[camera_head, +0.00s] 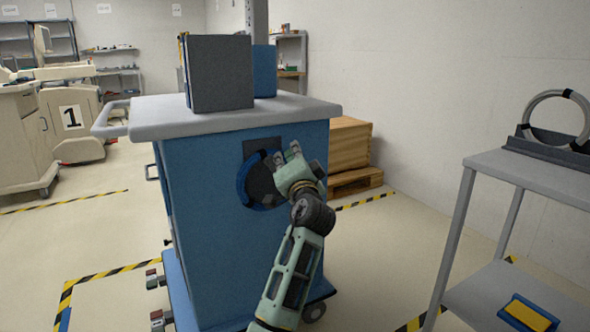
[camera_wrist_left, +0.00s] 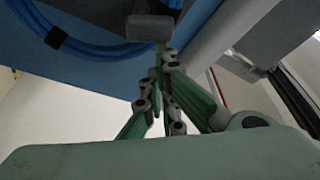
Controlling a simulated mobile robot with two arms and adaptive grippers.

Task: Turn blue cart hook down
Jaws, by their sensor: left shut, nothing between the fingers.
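The blue cart (camera_head: 200,200) stands in the middle of the head view with a grey top. On its facing side is a dark plate (camera_head: 262,146) with a blue coil (camera_head: 244,188) hanging around it. My left gripper (camera_head: 288,152) is at the plate's right edge, shut and empty, and covers part of the coil. In the left wrist view, the blue coil (camera_wrist_left: 60,38) shows at the upper left. A grey block (camera_wrist_left: 150,27), apparently the hook's end, is just beyond my shut fingertips. Whether they touch it, and how the hook is turned, I cannot tell. My right gripper is not in view.
A grey box (camera_head: 220,75) and a blue box (camera_head: 264,70) stand on the cart. A grey table (camera_head: 545,178) with a ring on a stand is at the right. Wooden crates (camera_head: 348,145) stand behind the cart. Taped floor lies at the left.

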